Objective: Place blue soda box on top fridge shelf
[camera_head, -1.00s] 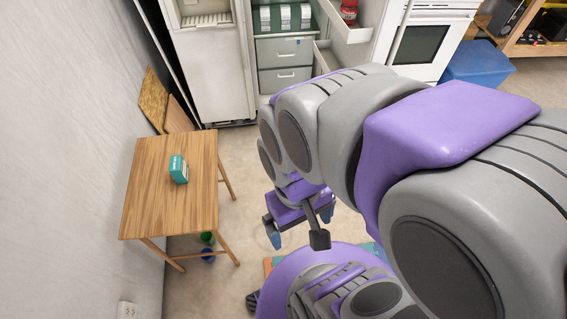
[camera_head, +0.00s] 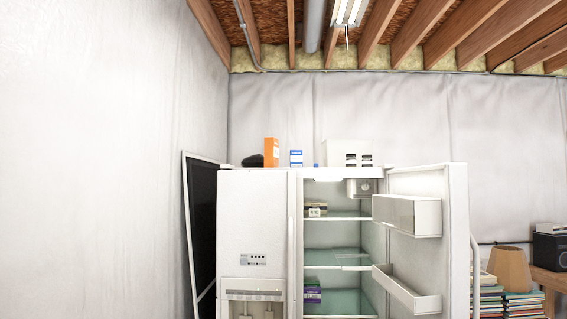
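The white fridge (camera_head: 255,215) stands ahead with its right door (camera_head: 457,230) open. Its top shelf (camera_head: 345,216) holds a small dark and pale carton (camera_head: 316,208) at the left; the rest of that shelf looks bare. A middle shelf (camera_head: 335,262) looks empty. A purple box (camera_head: 312,291) with a green lower part stands on a lower shelf. A small blue and white box (camera_head: 296,158) stands on the fridge's roof; I cannot tell whether it is a soda box. The teal box on the wooden table is out of view now. My gripper is not in view.
An orange box (camera_head: 271,152) and a white container (camera_head: 347,153) stand on the fridge's roof. Door bins (camera_head: 407,290) jut from the open door. A dark panel (camera_head: 203,230) leans left of the fridge. A lamp shade (camera_head: 508,268) and stacked books stand at right.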

